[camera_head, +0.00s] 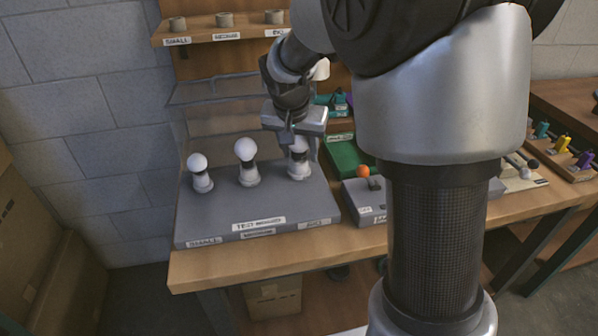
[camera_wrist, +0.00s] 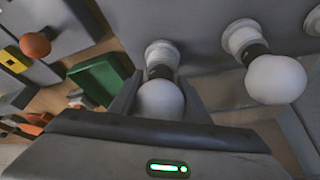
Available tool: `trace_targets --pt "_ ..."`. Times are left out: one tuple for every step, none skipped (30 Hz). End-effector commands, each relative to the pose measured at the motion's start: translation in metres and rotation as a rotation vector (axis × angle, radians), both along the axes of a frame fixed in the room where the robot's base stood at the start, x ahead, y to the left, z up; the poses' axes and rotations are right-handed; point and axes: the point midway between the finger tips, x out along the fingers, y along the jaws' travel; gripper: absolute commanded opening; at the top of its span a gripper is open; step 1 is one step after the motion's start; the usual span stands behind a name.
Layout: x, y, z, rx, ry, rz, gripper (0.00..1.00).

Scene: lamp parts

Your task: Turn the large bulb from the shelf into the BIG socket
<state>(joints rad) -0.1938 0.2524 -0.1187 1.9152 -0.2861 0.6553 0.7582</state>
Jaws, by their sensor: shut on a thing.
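The large bulb (camera_head: 299,162) stands at the right-hand socket of the grey test board (camera_head: 262,207), by the label that seems to read BIG. My gripper (camera_head: 297,143) reaches down from above and is shut on the bulb's white globe. In the wrist view the globe (camera_wrist: 160,99) sits between the two dark fingers. The bulb's dark neck points into the white BIG socket (camera_wrist: 161,54) and looks in line with it. How deep the base sits in the socket is hidden.
A medium bulb (camera_head: 246,160) and a small bulb (camera_head: 200,172) stand upright in the sockets to the left. The wooden shelf (camera_head: 215,38) above holds several ring-shaped holders. A green tray (camera_head: 347,158) and a grey box with an orange ball (camera_head: 363,171) lie to the right.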

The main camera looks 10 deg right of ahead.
Motion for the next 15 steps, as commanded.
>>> trace_targets --pt "-0.0029 0.0012 -0.0074 -0.001 0.011 -0.032 0.27" --pt "-0.003 0.0009 -0.0075 -0.002 0.011 -0.056 0.27" --pt "-0.0029 0.0006 -0.0075 -0.002 0.01 -0.094 0.27" --pt "-0.003 0.0003 -0.0073 -0.002 0.011 -0.121 0.27" --pt "-0.0032 0.0001 -0.0073 -0.002 0.01 -0.148 0.27" --pt "-0.0034 0.0004 -0.0076 -0.002 0.011 -0.199 0.27" --pt "-0.0036 -0.0006 -0.0073 -0.004 0.011 -0.235 0.27" --pt "-0.0036 -0.0008 -0.0072 -0.005 0.011 -0.274 0.27" --pt "-0.0039 -0.001 -0.0069 -0.005 0.012 -0.327 0.27" --pt "-0.0044 -0.0019 -0.0062 -0.005 0.011 -0.362 0.27" --pt "-0.0046 -0.0023 -0.0055 -0.004 0.012 -0.391 0.27" --pt "-0.0051 -0.0026 -0.0053 -0.004 0.012 -0.418 0.27" --pt "-0.0053 -0.0029 -0.0052 -0.003 0.011 -0.432 0.27" --pt "-0.0053 -0.0031 -0.0051 -0.003 0.011 -0.44 0.27" --pt "-0.0054 -0.0033 -0.005 -0.002 0.011 -0.445 0.26"
